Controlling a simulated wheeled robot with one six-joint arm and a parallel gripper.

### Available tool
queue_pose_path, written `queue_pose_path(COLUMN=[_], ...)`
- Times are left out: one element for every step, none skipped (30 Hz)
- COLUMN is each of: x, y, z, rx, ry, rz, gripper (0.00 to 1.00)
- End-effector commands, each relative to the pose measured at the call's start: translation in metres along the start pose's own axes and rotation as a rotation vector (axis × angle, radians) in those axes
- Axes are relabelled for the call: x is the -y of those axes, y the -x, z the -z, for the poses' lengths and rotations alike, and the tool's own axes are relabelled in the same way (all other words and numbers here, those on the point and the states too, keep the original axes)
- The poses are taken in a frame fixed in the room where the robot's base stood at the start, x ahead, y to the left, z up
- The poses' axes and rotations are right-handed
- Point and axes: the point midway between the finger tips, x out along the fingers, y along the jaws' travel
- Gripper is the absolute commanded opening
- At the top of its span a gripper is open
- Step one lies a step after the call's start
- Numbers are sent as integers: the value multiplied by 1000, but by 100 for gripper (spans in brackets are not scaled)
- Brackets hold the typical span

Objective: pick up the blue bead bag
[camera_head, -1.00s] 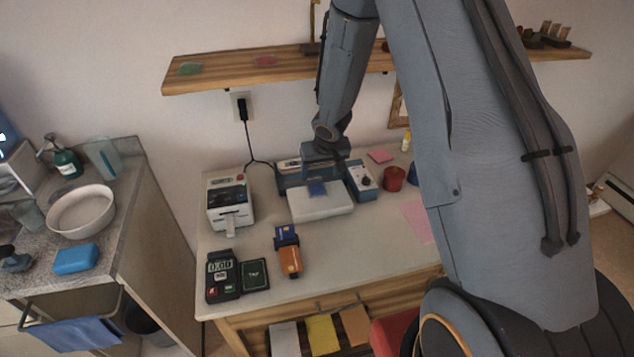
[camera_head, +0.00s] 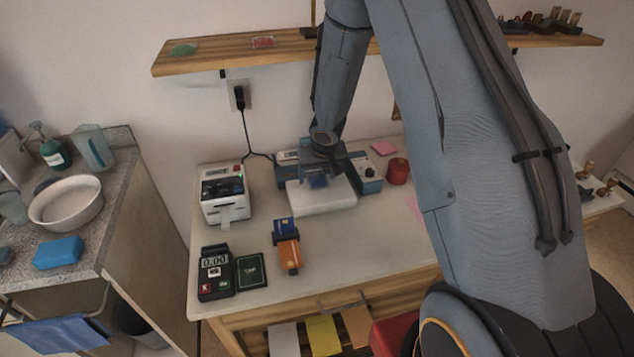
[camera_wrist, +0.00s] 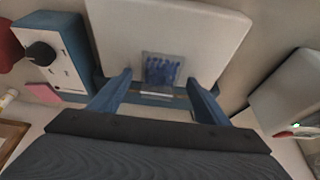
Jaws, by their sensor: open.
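The blue bead bag (camera_wrist: 162,71) is a small clear packet of blue beads lying on a white plate (camera_wrist: 195,28) near its edge. In the head view the bag (camera_head: 318,181) shows on the white plate (camera_head: 322,198) just below my gripper, partly covered by it. My gripper (camera_wrist: 160,82) is open in the wrist view, with one blue finger on each side of the bag and a gap on both sides. I cannot tell the exact height of the fingers above the plate.
A label printer (camera_head: 226,196) stands left of the plate. A blue-and-white box with a black knob (camera_head: 367,175) and a red container (camera_head: 397,171) stand right of it. A shelf (camera_head: 215,61) runs above.

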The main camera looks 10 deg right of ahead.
Motion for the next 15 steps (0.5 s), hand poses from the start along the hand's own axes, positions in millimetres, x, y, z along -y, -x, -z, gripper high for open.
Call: queue_pose_path(x=[0, 0, 0, 0, 0, 0, 0, 0, 0, 0, 0, 0, 0, 0, 0], y=[-1, 0, 0, 0, 0, 0, 0, 0, 0, 0, 0, 0, 0, 0, 0], z=[0, 0, 0, 0, 0, 0, 0, 0, 0, 0, 0, 0, 0, 0, 0], rx=[0, 0, 0, 0, 0, 0, 0, 0, 0, 0, 0, 0, 0, 0, 0], ry=[0, 0, 0, 0, 0, 0, 0, 0, 0, 0, 0, 0, 0, 0, 0], rz=[0, 0, 0, 0, 0, 0, 0, 0, 0, 0, 0, 0, 0, 0, 0], gripper=[70, 70, 70, 70, 70, 70, 67, 62, 55, 50, 45, 38, 33, 28, 23])
